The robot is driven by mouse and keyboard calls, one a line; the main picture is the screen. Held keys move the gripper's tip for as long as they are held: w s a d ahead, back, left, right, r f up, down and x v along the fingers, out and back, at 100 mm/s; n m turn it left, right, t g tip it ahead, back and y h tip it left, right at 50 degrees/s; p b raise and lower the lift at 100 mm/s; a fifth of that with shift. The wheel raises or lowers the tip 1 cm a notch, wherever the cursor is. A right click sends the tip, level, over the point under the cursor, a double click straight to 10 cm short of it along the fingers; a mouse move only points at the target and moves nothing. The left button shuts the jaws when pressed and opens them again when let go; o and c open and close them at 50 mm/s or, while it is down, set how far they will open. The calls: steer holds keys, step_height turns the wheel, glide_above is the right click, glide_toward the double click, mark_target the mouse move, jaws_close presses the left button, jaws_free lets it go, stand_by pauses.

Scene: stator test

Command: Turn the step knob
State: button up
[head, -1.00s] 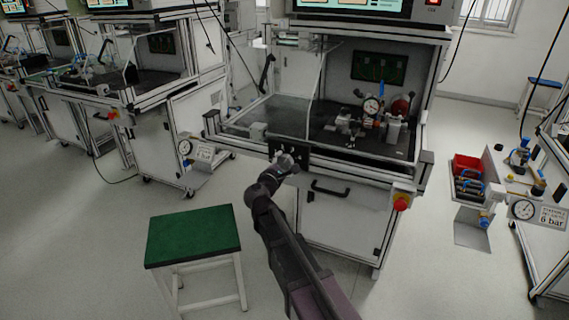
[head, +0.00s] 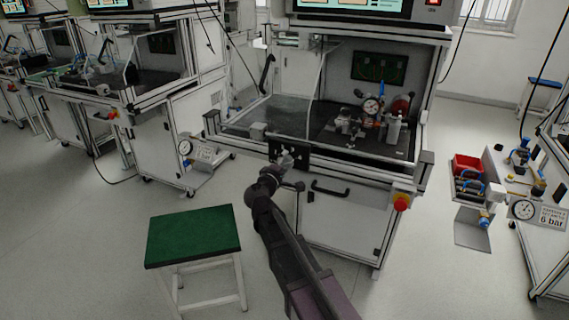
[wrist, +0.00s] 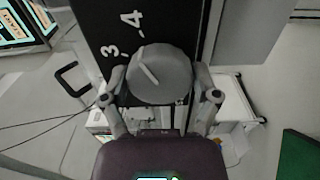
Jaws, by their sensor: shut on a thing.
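The step knob (wrist: 165,68) is a round grey knob with a white pointer line, on a black panel (wrist: 92,18) in the wrist view. White marks 3 (wrist: 110,50) and 4 (wrist: 131,18) stand beside it, each with a short tick. The pointer line slants to the upper left, roughly between these two marks. My gripper (wrist: 162,92) has one finger on each side of the knob and is shut on it. In the head view my gripper (head: 286,160) is at the black panel on the front of the middle bench, and hides most of the knob.
The bench has a black handle (head: 330,188) and a red and yellow stop button (head: 401,201) to the right of my gripper. A green-topped stool (head: 193,235) stands on the floor at left. Open floor lies around the stool.

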steer(key=shift+w+m, duration=0.1)
steer(key=shift+m, duration=0.4)
steer(key=o, duration=1)
steer(key=shift+c, duration=0.2)
steer(key=v, duration=1.2)
